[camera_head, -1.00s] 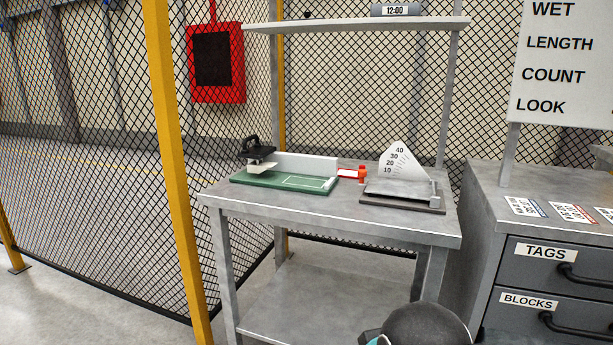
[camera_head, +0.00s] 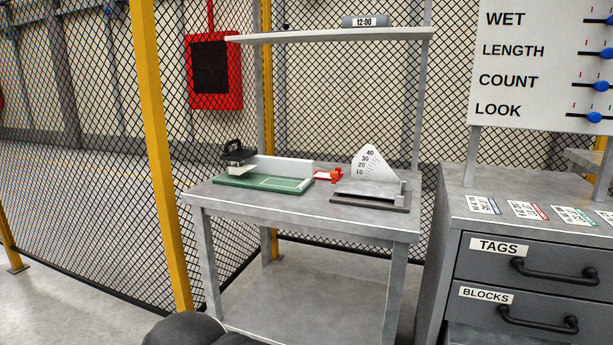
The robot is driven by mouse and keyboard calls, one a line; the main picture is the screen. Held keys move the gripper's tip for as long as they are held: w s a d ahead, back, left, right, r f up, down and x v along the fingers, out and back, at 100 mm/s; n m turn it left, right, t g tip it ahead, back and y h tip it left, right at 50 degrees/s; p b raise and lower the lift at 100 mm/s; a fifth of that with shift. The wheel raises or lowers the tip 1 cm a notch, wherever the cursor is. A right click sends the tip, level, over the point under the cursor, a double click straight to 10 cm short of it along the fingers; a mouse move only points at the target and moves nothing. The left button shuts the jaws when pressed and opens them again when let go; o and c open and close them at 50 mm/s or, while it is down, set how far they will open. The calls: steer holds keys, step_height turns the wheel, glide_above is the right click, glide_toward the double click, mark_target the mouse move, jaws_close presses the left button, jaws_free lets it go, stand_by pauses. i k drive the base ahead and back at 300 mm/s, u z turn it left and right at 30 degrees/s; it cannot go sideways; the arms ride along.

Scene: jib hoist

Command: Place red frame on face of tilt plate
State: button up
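The tilt plate device (camera_head: 371,186) stands at the right of the table top, with a white angle scale marked 10 to 40 and a low plate on a dark base. The plate looks nearly flat. My gripper is not in view; only a dark rounded part, probably of my arm, shows at the bottom edge.
A green-based fixture (camera_head: 264,181) with a black-handled clamp stands on the table's left (camera_head: 230,195). A shelf (camera_head: 330,36) hangs above it. A drawer cabinet (camera_head: 530,270) with tags on top stands right. A yellow post (camera_head: 160,150) and mesh fence stand left and behind.

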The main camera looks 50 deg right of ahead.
mark_target(370, 189)
steer(key=i, duration=1.6)
steer(key=z, duration=3.15)
